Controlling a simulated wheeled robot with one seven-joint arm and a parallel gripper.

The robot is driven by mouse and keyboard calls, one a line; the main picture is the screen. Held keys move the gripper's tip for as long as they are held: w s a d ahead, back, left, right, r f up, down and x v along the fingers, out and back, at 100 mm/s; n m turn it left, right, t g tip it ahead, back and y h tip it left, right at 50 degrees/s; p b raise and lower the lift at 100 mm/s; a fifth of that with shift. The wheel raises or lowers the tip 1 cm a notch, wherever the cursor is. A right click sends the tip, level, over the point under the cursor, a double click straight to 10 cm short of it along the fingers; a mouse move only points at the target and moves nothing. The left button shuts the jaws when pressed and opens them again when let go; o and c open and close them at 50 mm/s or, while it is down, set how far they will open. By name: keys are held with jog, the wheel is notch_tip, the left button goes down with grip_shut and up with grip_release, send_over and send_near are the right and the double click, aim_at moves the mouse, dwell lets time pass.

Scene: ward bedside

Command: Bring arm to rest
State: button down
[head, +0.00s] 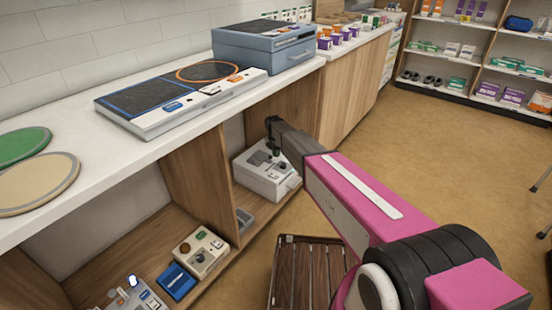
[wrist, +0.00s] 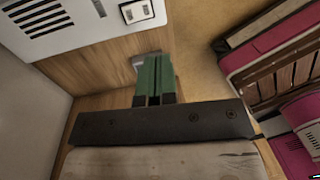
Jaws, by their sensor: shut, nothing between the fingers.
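My arm reaches forward in the head view, its pink link extended over the floor toward the open shelf under the counter. My gripper (head: 272,148) is at the shelf opening, in front of and over a white device (head: 270,178). In the wrist view my gripper (wrist: 153,80) shows as two green fingers pressed together, with nothing between them. The white device (wrist: 60,25) with a slotted vent and a switch is beyond the fingers at the upper left. I cannot tell whether the fingertips touch anything.
A white counter (head: 75,195) runs above the shelf, bearing a flat panel device (head: 180,98) and a blue-grey box (head: 265,48). Small devices (head: 200,250) stand on the lower shelf. A wooden slatted deck (head: 308,275) is below my arm. Open floor (head: 430,130) lies right.

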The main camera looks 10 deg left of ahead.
dwell(0.3)
jog(key=s+d+r+m, duration=0.3)
jog(key=s+d+m, duration=0.7)
jog(key=s, duration=0.1)
jog(key=s+d+r+m, duration=0.4)
jog(key=s+d+m, duration=0.6)
jog(key=s, duration=0.1)
jog(key=s+d+r+m+y, duration=0.1)
jog(key=s+d+r+m, duration=0.2)
jog(key=s+d+m, duration=0.7)
jog(key=shift+s+d+r+t, duration=0.15)
jog(key=shift+s+r+t, duration=0.25)
jog(key=shift+s, duration=0.35)
